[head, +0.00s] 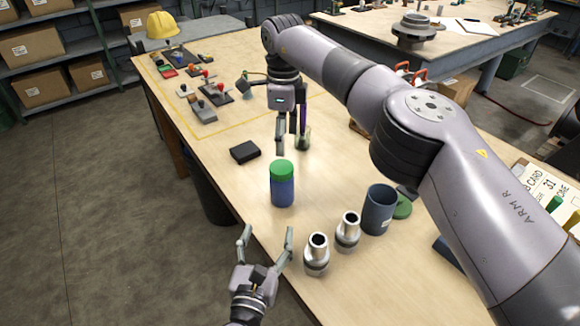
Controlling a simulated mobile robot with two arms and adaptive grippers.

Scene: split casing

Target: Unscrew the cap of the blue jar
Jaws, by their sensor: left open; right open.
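The blue jar (283,190) stands upright near the table's left edge, with its green cap (282,169) on top. My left gripper (265,234) is open and empty, below the jar in the picture and apart from it, at the table's near left edge. My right gripper (291,146) is open, with its fingers pointing down, beyond the jar and apart from it. A small glass holding something dark (303,138) is by its right finger; I cannot tell whether they touch.
Two metal fittings (317,254) (348,232) and a dark cup (378,210) stand right of the jar on the wooden table (225,125). A green disc (402,207) lies by the cup. A black box (244,152) lies left of my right gripper. My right arm spans the right side.

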